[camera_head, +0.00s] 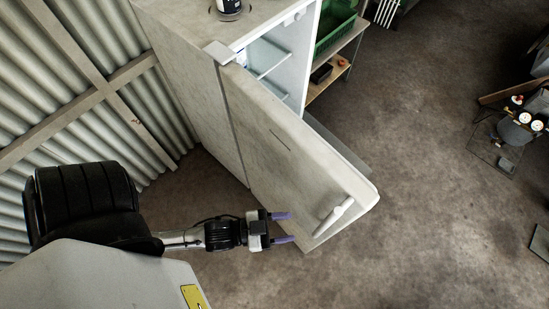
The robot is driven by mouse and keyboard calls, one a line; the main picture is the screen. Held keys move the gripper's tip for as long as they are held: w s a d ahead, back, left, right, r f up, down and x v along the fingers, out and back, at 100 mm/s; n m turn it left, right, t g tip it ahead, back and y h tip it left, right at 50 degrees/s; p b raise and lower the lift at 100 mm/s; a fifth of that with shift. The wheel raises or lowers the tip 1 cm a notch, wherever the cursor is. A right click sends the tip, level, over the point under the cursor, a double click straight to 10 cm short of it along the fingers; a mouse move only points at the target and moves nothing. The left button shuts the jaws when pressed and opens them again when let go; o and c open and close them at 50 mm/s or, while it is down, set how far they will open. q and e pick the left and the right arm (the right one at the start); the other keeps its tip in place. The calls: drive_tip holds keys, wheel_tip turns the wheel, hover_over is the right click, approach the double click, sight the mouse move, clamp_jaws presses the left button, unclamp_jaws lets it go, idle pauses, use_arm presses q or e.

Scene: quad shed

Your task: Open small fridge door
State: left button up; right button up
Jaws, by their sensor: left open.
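The small fridge (183,62) is a worn whitish cabinet standing against the corrugated wall. Its door (283,146) is swung open toward the front right, so a white interior with shelves (265,58) shows behind it. A pale handle (333,217) sits on the door's outer face near its free edge. My left gripper (282,227) is open, with two purple fingers pointing right toward the handle. It appears empty and a little to the left of the handle, in front of the door's lower part in the picture. My right gripper is not in view.
A corrugated metal wall (40,75) with beams runs along the left. A shelf unit with a green crate (335,28) stands beside the fridge. Gauges and small items (518,118) are at the far right. The concrete floor (430,190) right of the door is mostly clear.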

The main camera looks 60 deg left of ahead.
use_arm(q)
drive_tip(key=shift+v, duration=1.25)
drive_tip(key=shift+w+f, duration=0.1)
drive_tip(key=s+a+f+g+y, duration=0.7)
drive_tip(key=f+g, duration=0.4)
drive_tip(key=w+r+n+g+p, duration=0.1)
drive_tip(key=w+r+n+p, duration=0.2)
drive_tip(key=r+p, duration=0.8)
wheel_tip(320, 180, up, 5)
drive_tip(key=shift+w+a+g+y, duration=0.2)
drive_tip(key=shift+w+g+y, duration=0.1)
drive_tip(key=shift+w, duration=0.2)
